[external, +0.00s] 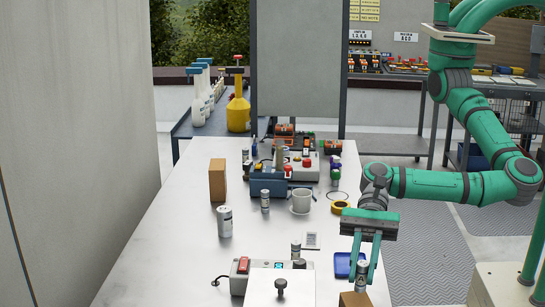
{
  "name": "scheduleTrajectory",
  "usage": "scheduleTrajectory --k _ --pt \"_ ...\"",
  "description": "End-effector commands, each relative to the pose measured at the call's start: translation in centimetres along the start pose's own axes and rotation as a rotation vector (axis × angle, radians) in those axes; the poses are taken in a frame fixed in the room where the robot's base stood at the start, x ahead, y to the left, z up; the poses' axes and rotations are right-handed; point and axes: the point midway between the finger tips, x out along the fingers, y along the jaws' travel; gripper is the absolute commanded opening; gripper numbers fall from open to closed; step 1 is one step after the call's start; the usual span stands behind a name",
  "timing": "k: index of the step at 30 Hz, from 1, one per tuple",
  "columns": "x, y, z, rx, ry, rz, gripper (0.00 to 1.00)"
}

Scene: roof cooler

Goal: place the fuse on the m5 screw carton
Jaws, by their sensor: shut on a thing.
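My gripper (363,279) points down at the bottom right of the external view. Its fingers are shut on a small pale grey cylinder, which looks like the fuse (361,272). A brown carton (354,299) lies directly below the fuse in the picture, cut off by the bottom edge. I cannot tell whether the fuse touches it. Another brown carton (217,180) stands upright farther back on the left. No label is readable on either carton, so I cannot tell which is the m5 screw carton.
A blue tray (342,264) lies just left of my gripper. A grey box with a red switch (243,266) and a white box with a black knob (281,287) stand to the left. A can (225,222), mug (301,201) and yellow tape roll (340,207) stand behind. The table's left front is clear.

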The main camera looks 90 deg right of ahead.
Motion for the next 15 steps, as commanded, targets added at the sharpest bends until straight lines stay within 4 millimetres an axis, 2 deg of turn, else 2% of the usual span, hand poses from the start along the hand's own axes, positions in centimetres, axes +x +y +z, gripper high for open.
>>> scheduleTrajectory --k 6,15 --pt "1.2 0.0 -2.6 0.001 0.002 0.001 0.0" --pt "1.3 0.0 -2.9 0.0 0.0 0.0 0.0"
